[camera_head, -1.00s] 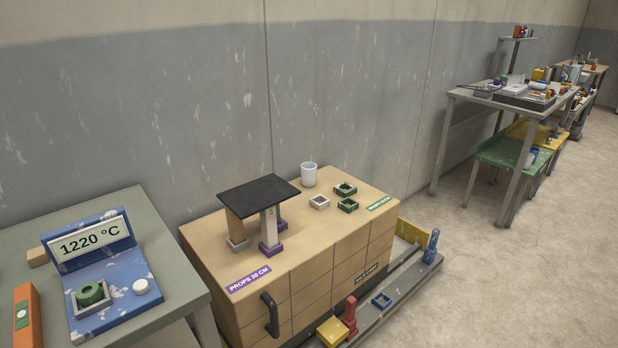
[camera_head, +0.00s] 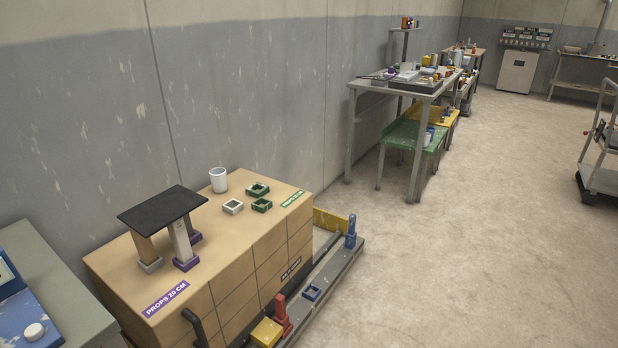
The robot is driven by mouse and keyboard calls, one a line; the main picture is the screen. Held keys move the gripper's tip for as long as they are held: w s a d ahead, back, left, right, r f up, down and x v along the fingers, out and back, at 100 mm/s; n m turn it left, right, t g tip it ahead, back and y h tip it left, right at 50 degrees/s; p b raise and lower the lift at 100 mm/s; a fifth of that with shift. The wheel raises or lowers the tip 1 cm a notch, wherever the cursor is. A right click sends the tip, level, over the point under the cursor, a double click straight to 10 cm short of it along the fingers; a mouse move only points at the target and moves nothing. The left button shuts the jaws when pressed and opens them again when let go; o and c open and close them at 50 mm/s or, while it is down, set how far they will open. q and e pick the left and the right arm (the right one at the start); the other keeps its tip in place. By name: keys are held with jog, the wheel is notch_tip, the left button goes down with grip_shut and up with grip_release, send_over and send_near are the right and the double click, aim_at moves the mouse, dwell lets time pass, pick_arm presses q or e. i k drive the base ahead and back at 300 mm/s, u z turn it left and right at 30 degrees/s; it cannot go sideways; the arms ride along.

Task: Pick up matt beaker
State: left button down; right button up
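A plain white beaker-like cup (camera_head: 219,180) stands upright at the back of the wooden block cabinet, near the wall. I cannot tell if it is the matt beaker. Small mixed items on the far grey table (camera_head: 425,88) are too small to tell apart. Neither of my grippers shows in the head view.
On the wooden cabinet (camera_head: 262,225) stand a black slab on props (camera_head: 162,208), a white square ring (camera_head: 233,207) and green square rings (camera_head: 258,190). A green bench (camera_head: 400,136) stands under the far table. A trolley (camera_head: 602,178) is at the right. Floor between is clear.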

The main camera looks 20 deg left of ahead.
aim_at(218, 176)
jog(key=z, duration=0.2)
jog(key=i, duration=3.2)
jog(key=u, duration=2.7)
